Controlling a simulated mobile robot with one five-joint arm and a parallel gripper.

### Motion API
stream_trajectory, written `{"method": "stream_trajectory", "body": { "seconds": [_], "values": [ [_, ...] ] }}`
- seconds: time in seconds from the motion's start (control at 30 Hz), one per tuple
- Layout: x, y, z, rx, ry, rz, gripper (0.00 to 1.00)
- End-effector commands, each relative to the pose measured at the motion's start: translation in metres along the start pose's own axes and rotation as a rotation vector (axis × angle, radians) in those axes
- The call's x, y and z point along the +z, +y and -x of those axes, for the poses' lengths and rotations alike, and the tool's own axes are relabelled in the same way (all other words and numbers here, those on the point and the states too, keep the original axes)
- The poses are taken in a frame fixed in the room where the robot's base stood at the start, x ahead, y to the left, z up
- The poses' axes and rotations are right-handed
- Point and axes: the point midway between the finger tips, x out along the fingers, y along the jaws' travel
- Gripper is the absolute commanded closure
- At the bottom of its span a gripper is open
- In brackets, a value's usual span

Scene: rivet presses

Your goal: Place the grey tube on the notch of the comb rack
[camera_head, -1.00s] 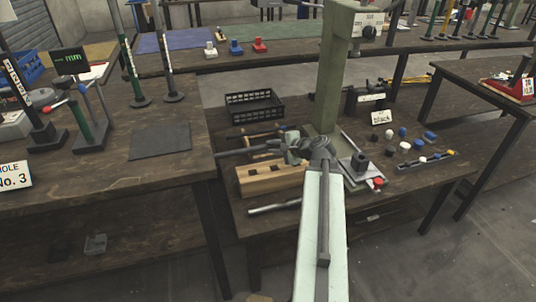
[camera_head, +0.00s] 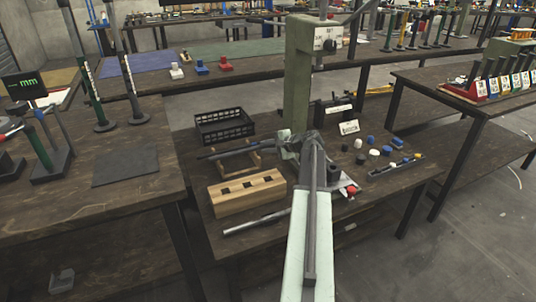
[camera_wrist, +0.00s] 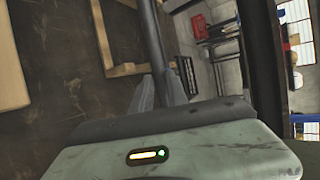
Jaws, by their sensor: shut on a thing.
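My gripper (camera_head: 284,147) is shut on the grey tube, which runs between its two fingers in the wrist view (camera_wrist: 151,40). In the head view the tube sticks out to the left of the gripper, over or beside the comb rack. The comb rack (camera_head: 253,159) is a low light-wood frame on the middle table; part of it also shows left of the tube in the wrist view (camera_wrist: 126,70). Another dark tube (camera_head: 222,150) seems to lie at the rack, close behind. I cannot tell whether the held tube touches a notch.
A wooden block with square holes (camera_head: 219,200) stands in front of the rack, with a loose metal rod (camera_head: 255,221) before it. A black crate (camera_head: 223,125) is behind. A green press (camera_head: 297,90) rises behind my gripper. Small caps (camera_head: 374,152) lie to the right.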

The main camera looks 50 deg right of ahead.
Motion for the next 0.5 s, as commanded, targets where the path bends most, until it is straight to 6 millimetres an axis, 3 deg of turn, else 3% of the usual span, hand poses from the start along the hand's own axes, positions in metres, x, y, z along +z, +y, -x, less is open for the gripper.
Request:
{"method": "stream_trajectory", "body": {
  "seconds": [0.13,0.37,0.4,0.47,0.5],
  "values": [
    [-0.006,0.028,-0.014,0.000,0.000,-0.001,1.00],
    [-0.006,0.027,-0.014,0.000,0.001,-0.001,1.00],
    [-0.007,0.027,-0.014,0.000,0.002,0.000,0.75],
    [-0.007,0.027,-0.013,0.000,0.002,0.000,0.59],
    [-0.007,0.027,-0.013,0.000,0.002,-0.001,0.59]
  ]
}}
